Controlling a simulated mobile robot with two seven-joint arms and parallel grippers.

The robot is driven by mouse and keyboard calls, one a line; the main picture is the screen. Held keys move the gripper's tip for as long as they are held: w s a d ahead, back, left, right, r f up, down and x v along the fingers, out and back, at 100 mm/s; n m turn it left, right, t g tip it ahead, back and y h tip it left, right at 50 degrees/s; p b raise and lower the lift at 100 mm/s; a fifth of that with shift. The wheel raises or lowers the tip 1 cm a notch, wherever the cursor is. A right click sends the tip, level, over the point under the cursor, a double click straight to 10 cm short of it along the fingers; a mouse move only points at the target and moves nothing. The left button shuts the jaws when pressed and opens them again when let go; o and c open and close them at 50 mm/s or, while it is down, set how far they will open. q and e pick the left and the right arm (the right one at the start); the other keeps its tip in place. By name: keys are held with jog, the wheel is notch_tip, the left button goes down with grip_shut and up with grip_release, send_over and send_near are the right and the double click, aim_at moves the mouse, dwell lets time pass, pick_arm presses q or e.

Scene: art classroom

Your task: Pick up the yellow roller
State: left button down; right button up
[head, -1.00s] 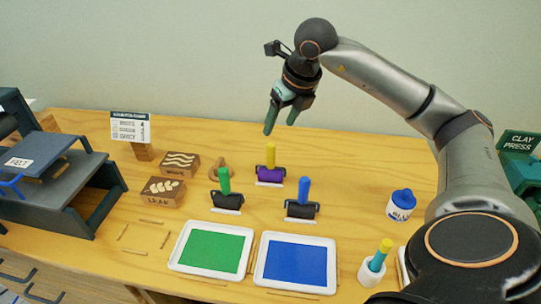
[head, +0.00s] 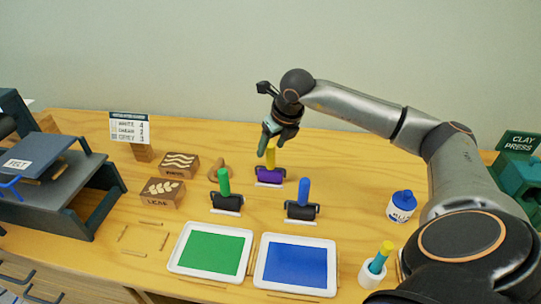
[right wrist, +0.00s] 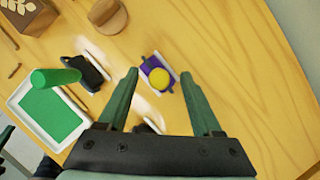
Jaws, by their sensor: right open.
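The yellow roller (head: 270,165) has an upright yellow handle and a purple roller body, and stands at the back middle of the table. In the right wrist view the round top of its yellow handle (right wrist: 160,79) shows between my fingertips, with the purple body just beyond it. My right gripper (head: 271,148) is open, with its fingers pointing down around the top of the handle. In the head view a finger partly hides the handle. I cannot tell whether the fingers touch it.
A green-handled roller (head: 225,190) and a blue-handled roller (head: 303,200) stand close in front. Behind the green tray (head: 176,255) and blue tray (head: 331,268) are carved blocks (head: 163,194) at the left. Table right of the yellow roller is clear.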

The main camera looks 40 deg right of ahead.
jog(key=shift+w+f, duration=0.25)
jog(key=shift+f, duration=0.4)
grip_shut()
jog(key=shift+r, duration=0.1)
dwell(0.8)
